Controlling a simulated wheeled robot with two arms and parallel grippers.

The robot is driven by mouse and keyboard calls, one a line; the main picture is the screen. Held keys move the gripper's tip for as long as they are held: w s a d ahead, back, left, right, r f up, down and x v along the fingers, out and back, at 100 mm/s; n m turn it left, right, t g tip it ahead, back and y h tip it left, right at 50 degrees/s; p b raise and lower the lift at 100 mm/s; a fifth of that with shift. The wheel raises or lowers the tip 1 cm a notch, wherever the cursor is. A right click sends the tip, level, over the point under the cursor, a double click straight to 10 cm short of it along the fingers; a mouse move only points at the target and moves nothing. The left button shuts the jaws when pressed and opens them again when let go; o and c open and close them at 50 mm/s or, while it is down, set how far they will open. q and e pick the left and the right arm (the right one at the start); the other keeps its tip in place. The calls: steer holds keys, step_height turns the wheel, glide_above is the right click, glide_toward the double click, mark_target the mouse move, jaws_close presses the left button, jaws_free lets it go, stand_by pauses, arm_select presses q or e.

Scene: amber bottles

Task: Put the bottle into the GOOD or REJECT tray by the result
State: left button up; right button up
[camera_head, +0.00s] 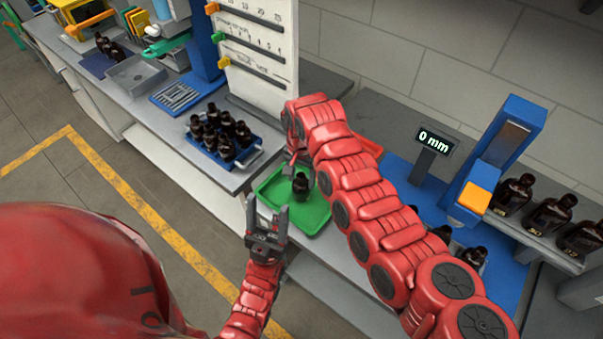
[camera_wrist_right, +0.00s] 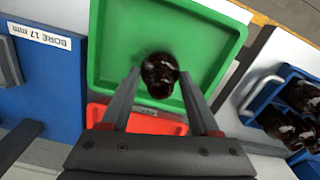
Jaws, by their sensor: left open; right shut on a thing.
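A dark amber bottle (camera_head: 300,184) is held upright, as far as I can tell, over the green tray (camera_head: 316,217). My right gripper (camera_head: 294,165) is shut on it from above; in the right wrist view the bottle (camera_wrist_right: 160,78) sits between the two fingertips. I cannot tell whether its base touches the tray floor. The red tray (camera_head: 369,146) is mostly hidden behind my right arm; it also shows in the right wrist view (camera_wrist_right: 150,120). No GOOD or REJECT wording is readable on either tray. My left gripper (camera_head: 268,224) is open and empty at the green tray's near left edge.
A blue tray (camera_head: 243,160) of several bottles stands left of the green tray. A blue gauge stand (camera_head: 508,130) with a "0 mm" display (camera_head: 435,140) is at the right. Several bottles (camera_head: 550,212) stand at far right. A "BORE 17 mm" label (camera_wrist_right: 40,36) shows in the wrist view.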

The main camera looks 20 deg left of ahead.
steer(key=shift+f, duration=0.2)
steer(key=shift+f, duration=0.25)
steer(key=o, duration=1.4)
steer(key=shift+r, duration=0.1)
steer(key=shift+o, duration=0.2)
steer(key=shift+r, duration=0.15)
